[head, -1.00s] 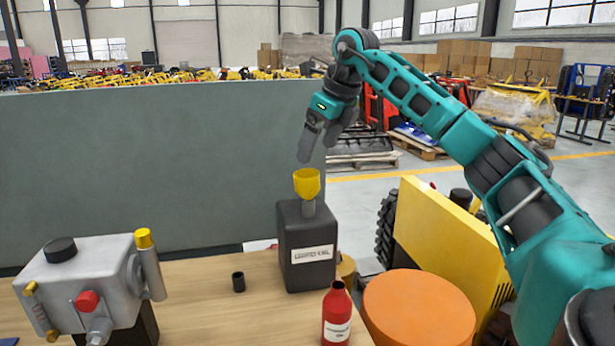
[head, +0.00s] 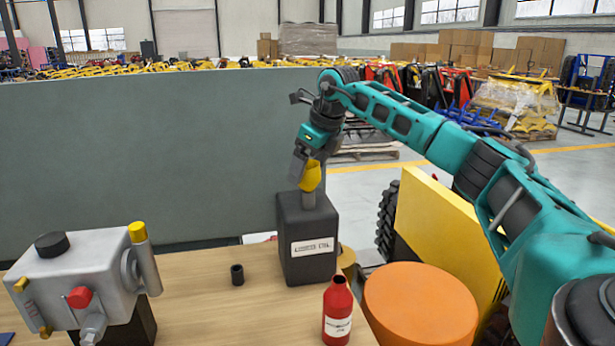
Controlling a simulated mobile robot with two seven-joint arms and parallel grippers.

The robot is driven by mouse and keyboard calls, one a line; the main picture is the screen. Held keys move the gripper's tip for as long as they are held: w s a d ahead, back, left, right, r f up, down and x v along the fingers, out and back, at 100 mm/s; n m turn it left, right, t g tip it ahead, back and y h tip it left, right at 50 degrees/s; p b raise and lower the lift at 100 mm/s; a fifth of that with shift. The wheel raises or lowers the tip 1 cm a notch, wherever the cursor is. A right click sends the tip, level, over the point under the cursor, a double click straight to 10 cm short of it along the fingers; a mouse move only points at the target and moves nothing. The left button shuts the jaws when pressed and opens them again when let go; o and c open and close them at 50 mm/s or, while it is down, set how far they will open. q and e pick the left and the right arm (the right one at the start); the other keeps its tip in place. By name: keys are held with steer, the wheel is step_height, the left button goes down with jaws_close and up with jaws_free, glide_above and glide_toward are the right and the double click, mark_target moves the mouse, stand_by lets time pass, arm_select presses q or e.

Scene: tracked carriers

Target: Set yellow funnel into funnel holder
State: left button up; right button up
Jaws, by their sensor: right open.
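The yellow funnel (head: 312,177) sits upright on top of a dark grey labelled canister (head: 306,262), its grey stem in the canister's neck. My right gripper (head: 300,172) is open at the funnel, its fingers overlapping the funnel's left side and hiding part of it. I cannot tell if they touch it. A small black ring-like cup (head: 237,275) stands on the table left of the canister; it may be the funnel holder. My left gripper is not in view.
A grey machine (head: 80,282) with red and yellow knobs stands at the left of the wooden table (head: 215,318). A red bottle (head: 337,312) and an orange round top (head: 420,308) are at the right front. A grey partition (head: 130,160) stands behind.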

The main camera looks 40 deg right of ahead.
steer(key=shift+x, duration=1.6)
steer(key=shift+c, duration=0.2)
steer(key=shift+c, duration=0.8)
steer(key=c, duration=0.8)
steer(key=shift+c, duration=0.2)
steer(key=shift+r, duration=0.15)
